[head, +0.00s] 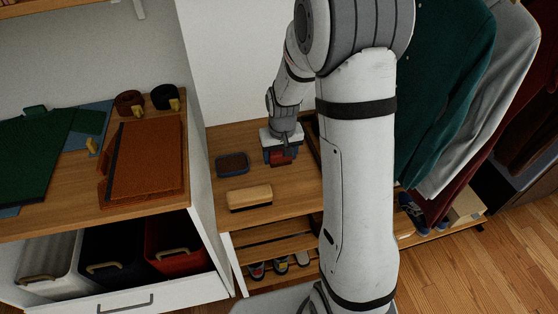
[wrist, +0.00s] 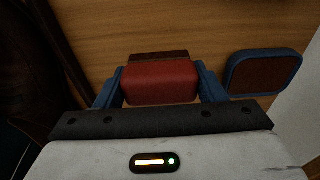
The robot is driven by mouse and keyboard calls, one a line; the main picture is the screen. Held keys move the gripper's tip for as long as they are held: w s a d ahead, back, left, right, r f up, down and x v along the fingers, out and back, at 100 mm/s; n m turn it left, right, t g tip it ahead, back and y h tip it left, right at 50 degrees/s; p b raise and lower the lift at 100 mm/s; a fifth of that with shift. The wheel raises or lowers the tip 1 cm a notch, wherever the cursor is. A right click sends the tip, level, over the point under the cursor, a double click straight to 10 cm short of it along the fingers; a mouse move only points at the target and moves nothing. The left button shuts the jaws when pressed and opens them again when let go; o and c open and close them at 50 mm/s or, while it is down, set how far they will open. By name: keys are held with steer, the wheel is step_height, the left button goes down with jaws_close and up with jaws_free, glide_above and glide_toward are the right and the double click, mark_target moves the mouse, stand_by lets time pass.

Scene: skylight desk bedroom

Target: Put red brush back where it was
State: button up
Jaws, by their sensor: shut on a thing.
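The red brush (head: 281,158) is at my gripper (head: 280,155), over the wooden bench top in the head view. In the wrist view the red brush (wrist: 160,82) sits between the two blue fingers of my gripper (wrist: 160,88), which is shut on it. A darker red-brown part shows at its far edge. I cannot tell whether the brush touches the bench or is held just above it. My gripper partly hides it in the head view.
A tan brush (head: 250,197) lies nearer the front edge of the bench (head: 295,192). A dark-edged tray or frame stands right of my gripper.

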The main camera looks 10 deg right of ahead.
steer(key=shift+f, duration=1.2)
steer(key=shift+f, duration=0.25)
steer(key=o, duration=1)
steer(key=shift+r, duration=0.1)
steer(key=r, duration=0.4)
steer(key=s+r, duration=0.1)
steer(key=r, duration=0.7)
steer(key=shift+s+p, duration=0.2)
steer(key=shift+p, duration=0.15)
steer(key=shift+t, duration=0.6)
steer(key=s+r, duration=0.2)
steer(key=s, duration=0.4)
steer(key=s+r, duration=0.3)
steer(key=s, duration=0.4)
steer(key=s+r, duration=0.3)
steer(key=s, duration=0.3)
steer(key=shift+s+a, duration=0.25)
steer(key=shift+s, duration=0.05)
